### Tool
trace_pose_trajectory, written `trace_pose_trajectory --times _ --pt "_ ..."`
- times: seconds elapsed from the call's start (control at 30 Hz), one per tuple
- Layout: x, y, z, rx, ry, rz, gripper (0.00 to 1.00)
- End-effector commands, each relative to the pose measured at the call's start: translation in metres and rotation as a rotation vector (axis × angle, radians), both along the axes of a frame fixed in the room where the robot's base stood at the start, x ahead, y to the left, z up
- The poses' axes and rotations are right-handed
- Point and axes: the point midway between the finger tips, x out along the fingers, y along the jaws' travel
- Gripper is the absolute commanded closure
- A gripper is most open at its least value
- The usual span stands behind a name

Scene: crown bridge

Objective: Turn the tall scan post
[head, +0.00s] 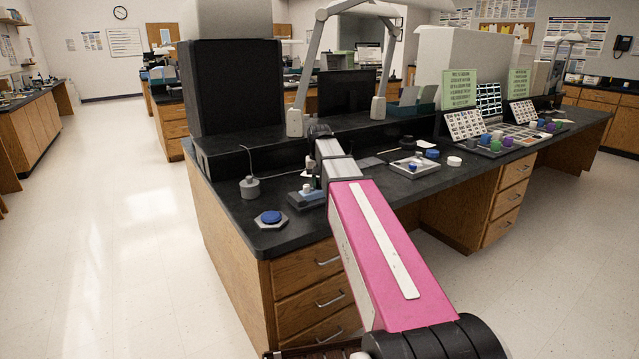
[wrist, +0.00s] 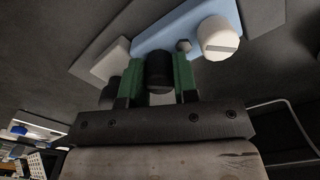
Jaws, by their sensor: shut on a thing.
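In the wrist view my gripper (wrist: 160,72) has its two green fingers closed around a dark upright cylinder (wrist: 160,68), which I take to be the tall scan post. Its lower part is hidden by the fingers. In the head view the blue base (head: 302,202) sits on the black bench, left of my pink arm. My fingers and the held post are hidden behind my arm there.
A blue disc on a hexagonal pad (head: 270,217) and a grey weight-like piece with a wire (head: 250,187) lie left on the bench. A white tray (head: 411,170) and a white puck (head: 454,161) lie right. A raised black shelf runs behind.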

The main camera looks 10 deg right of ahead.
Motion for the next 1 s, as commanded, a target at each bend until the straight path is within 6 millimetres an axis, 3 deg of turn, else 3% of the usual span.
trace_pose_trajectory --times 0.2,0.23,0.67,1.0 --pt "0.000 0.000 0.000 0.000 0.000 0.000 0.96" --pt "0.000 0.000 0.000 0.000 0.000 0.000 0.63" --pt "0.001 0.000 0.008 0.000 -0.001 0.001 0.62" --pt "0.001 0.000 0.062 0.001 -0.003 0.001 0.62"
